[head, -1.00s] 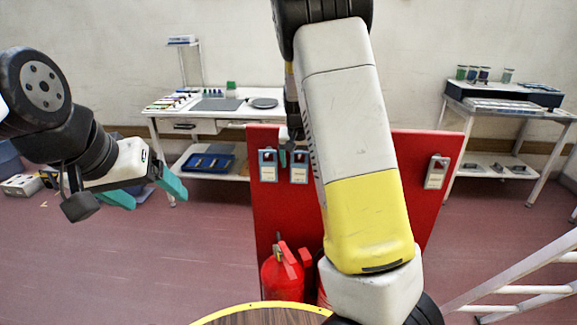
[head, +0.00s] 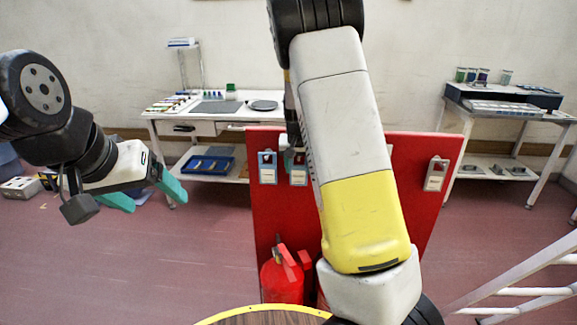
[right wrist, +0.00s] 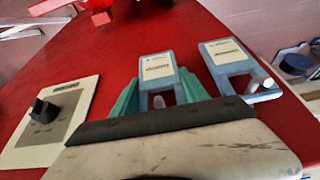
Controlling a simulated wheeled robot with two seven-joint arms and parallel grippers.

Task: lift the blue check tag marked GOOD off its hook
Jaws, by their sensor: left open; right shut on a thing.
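Two blue tags hang side by side on a red board (head: 345,150) in the head view. The left blue tag (head: 267,168) is clear of my grippers. The right blue tag (head: 299,172) is partly covered by my right arm. In the right wrist view, my right gripper (right wrist: 158,95) has its green fingers on either side of one blue tag (right wrist: 157,68), shut on it. A pale peg shows in that tag's opening. The other blue tag (right wrist: 228,55) hangs beside it on its hook. The lettering is too small to read. My left gripper (head: 153,198) is open and empty, far left of the board.
A red fire extinguisher (head: 282,275) stands low before the board. Tables (head: 215,127) stand behind, and a white railing (head: 530,270) is at lower right.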

